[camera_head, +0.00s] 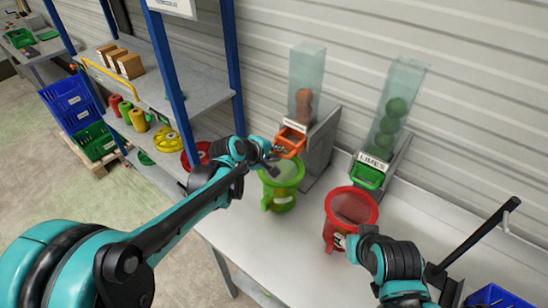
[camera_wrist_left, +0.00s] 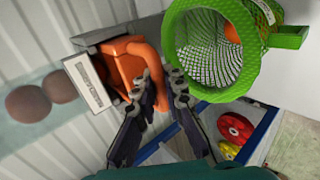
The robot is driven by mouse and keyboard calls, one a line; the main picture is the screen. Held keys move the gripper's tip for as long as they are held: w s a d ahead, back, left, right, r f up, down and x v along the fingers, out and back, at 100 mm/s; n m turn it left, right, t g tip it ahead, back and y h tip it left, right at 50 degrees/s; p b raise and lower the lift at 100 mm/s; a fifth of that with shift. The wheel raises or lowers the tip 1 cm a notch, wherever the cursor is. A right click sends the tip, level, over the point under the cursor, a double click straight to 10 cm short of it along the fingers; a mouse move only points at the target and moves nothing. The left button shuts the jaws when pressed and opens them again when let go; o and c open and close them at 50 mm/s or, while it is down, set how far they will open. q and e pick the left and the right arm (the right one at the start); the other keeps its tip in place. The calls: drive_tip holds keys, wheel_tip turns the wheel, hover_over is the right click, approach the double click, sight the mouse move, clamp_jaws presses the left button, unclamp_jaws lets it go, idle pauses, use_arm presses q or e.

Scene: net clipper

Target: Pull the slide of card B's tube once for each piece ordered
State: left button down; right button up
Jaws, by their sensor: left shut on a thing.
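Two clear tubes stand at the back of the table. The left tube (camera_head: 306,75) holds a few brownish-orange balls above an orange slide (camera_head: 291,140). The right tube (camera_head: 398,95) holds several green balls above a green slide (camera_head: 368,175), with a LIMES sign. My left gripper (camera_head: 272,163) is at the orange slide; in the left wrist view its fingers (camera_wrist_left: 163,88) are shut on the slide's orange handle (camera_wrist_left: 136,68). My right gripper (camera_head: 367,234) is beside the red netted holder (camera_head: 350,208); its fingers are unclear. I cannot read which tube is card B's.
A green netted holder (camera_head: 282,185) stands just below the orange slide, close to my left gripper; an orange patch shows in it in the left wrist view (camera_wrist_left: 232,32). A dark lever stand (camera_head: 470,245) and a blue crate (camera_head: 495,297) are at the right. Shelving is at the left.

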sight(285, 146)
use_arm(q)
drive_tip(key=shift+w+d, duration=0.6)
drive_tip(key=shift+w, duration=0.3)
drive_tip(key=shift+w+d, duration=0.55)
drive_tip(key=shift+w, duration=0.35)
drive_tip(key=c, duration=1.5)
unclamp_jaws()
drive_tip(key=shift+a, duration=0.1)
drive_tip(key=shift+c, duration=0.2)
drive_tip(key=shift+s, duration=0.1)
